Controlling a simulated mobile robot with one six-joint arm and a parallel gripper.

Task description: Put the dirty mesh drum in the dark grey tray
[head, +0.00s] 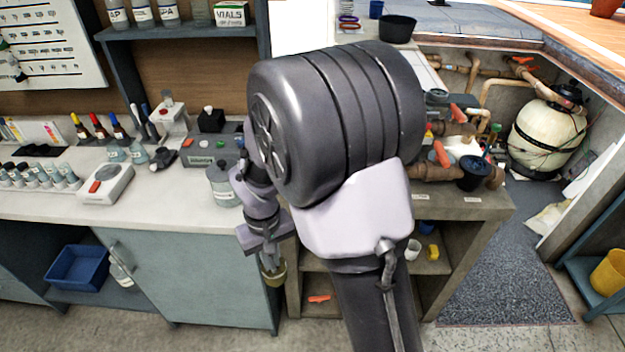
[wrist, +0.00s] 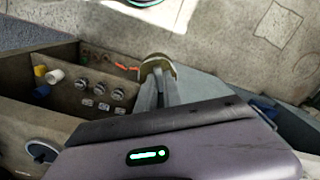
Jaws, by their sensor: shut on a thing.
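My gripper (head: 270,262) hangs low in front of the cabinet and counter end. It is shut on a small brownish, round-ended thing, which looks like the dirty mesh drum (head: 274,276). In the wrist view, the drum (wrist: 158,64) shows at the fingertips of my gripper (wrist: 156,78), above the floor. The fingers cover part of the drum, and its mesh is too small to make out. I cannot pick out a dark grey tray with certainty; my arm covers much of the middle of the head view.
A blue bin (head: 76,266) sits on the low shelf at left. The counter (head: 160,192) holds bottles and instruments. A stone-coloured bench (head: 470,207) with pipe fittings stands at right; its shelf holds a white cup (head: 413,250) and a yellow piece (head: 433,252). A black tub (head: 398,28) stands behind.

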